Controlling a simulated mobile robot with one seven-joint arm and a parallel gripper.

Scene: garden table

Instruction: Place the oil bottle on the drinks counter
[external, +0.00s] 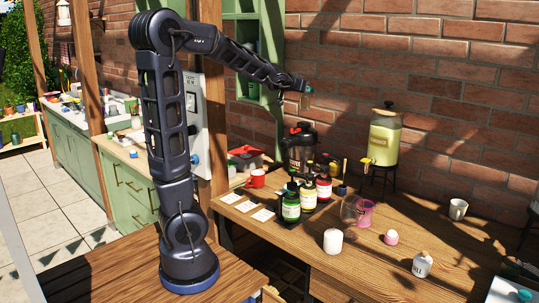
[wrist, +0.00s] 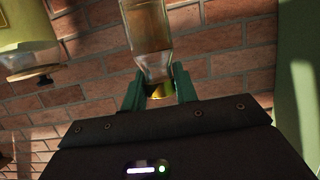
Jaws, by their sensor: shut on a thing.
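My gripper (wrist: 160,90) is shut on a clear glass bottle (wrist: 147,35) with some golden liquid in it, which looks like the oil bottle. In the external view, my gripper (external: 305,92) holds the bottle (external: 305,102) high in front of the brick wall, apart from any surface. The wooden counter (external: 325,270), which looks like the drinks counter, lies below and bears the drinks dispenser.
The yellow drinks dispenser (external: 385,140) stands on the counter's back part. Bare wood shows near the front.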

